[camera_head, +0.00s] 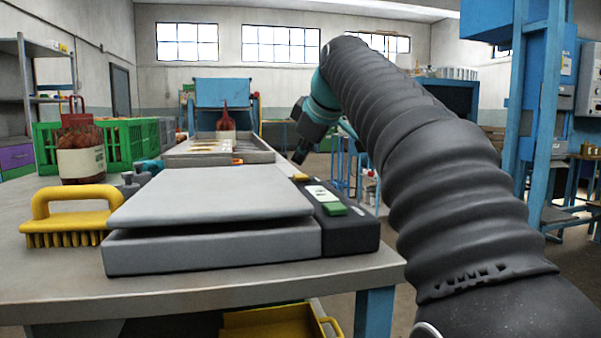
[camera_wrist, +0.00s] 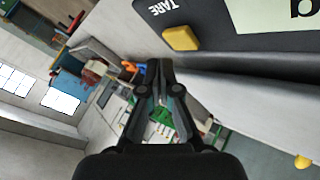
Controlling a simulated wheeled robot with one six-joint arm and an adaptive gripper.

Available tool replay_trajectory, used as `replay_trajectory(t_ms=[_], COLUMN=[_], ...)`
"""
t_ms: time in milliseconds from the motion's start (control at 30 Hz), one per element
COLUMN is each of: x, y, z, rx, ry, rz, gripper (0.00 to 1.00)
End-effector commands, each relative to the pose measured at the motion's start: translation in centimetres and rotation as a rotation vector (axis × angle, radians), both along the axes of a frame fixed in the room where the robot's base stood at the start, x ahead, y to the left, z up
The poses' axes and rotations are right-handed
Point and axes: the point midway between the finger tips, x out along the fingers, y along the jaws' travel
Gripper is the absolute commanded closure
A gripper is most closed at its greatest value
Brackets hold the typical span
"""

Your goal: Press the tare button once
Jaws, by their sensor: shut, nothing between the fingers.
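The scale has a flat grey platform (camera_head: 210,195) and a dark control panel (camera_head: 350,232) along its right side. In the head view the small yellow tare button (camera_head: 300,177) is at the panel's far end. In the wrist view the yellow button (camera_wrist: 180,38) sits beside the printed word TARE. My gripper (camera_head: 299,158) is shut and empty, pointing down by the far end of the panel. In the wrist view its closed fingertips (camera_wrist: 158,66) appear just below the button, with a visible gap. Contact does not show.
A green button (camera_head: 335,209) and a pale label (camera_head: 320,193) are also on the panel. A yellow brush (camera_head: 68,216) lies left of the scale. A filled red net sack (camera_head: 82,160) stands behind it, near green crates (camera_head: 130,140). A metal tray (camera_head: 180,158) lies beyond the scale.

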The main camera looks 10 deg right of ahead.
Motion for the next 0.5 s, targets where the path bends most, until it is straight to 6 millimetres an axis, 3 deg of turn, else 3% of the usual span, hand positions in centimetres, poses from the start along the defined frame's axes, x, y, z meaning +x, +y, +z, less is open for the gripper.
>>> replay_trajectory(t_ms=[100,500], x=[0.0,0.0], y=[0.0,0.0], z=[1.6,4.4], rx=[0.0,0.0], ry=[0.0,0.0], rz=[0.0,0.0], gripper=[1.0,1.0])
